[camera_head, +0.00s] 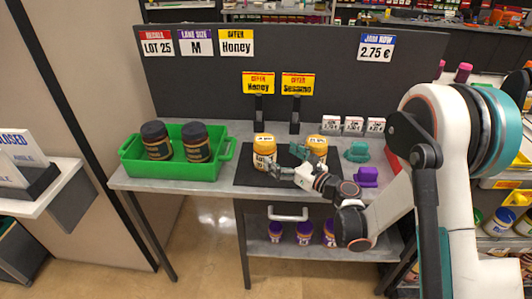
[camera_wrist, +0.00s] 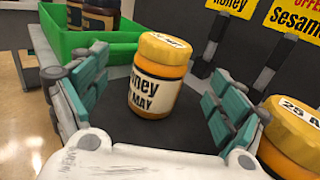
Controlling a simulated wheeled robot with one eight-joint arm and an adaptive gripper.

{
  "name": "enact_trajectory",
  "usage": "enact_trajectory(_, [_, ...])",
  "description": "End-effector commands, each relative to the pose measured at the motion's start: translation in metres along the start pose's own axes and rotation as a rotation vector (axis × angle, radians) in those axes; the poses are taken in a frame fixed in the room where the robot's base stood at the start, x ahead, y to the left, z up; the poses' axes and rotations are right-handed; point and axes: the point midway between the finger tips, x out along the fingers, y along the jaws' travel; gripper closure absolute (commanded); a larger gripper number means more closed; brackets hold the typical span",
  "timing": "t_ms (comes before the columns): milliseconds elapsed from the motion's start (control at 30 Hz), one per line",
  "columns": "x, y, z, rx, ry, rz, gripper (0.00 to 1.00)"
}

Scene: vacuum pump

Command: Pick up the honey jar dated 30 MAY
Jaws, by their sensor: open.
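A honey jar with a yellow-orange lid (camera_head: 264,150) stands upright on a dark mat on the grey table. In the wrist view the same jar (camera_wrist: 155,80) shows a label reading "oney" and "MAY"; the day number is not clearly readable. My gripper (camera_head: 291,173) is open, with its teal-padded fingers (camera_wrist: 160,95) spread to the left and right of this jar in the wrist view. The jar appears beyond the palm, and I see no finger pressing on it. A second yellow-lidded jar (camera_head: 316,145) stands to the right; its lid (camera_wrist: 293,122) reads "25 A", partly cut off.
A green crate (camera_head: 130,157) with two dark jars (camera_head: 156,141) stands to the left. Sign stands (camera_head: 258,108) rise behind the honey jars. Teal (camera_head: 357,152) and purple (camera_head: 367,177) items sit to the right. Purple-lidded jars (camera_head: 303,231) stand on the lower shelf.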

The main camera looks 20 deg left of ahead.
Motion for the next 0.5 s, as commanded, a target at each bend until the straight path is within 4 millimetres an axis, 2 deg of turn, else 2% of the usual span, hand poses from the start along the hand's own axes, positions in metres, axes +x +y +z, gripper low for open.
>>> enact_trajectory(100, [0.019,0.000,-0.002,0.001,0.000,0.001,0.11])
enact_trajectory(367, [0.037,-0.001,0.000,0.002,-0.001,-0.001,0.11])
enact_trajectory(500, [0.056,-0.004,0.003,0.002,-0.001,0.000,0.11])
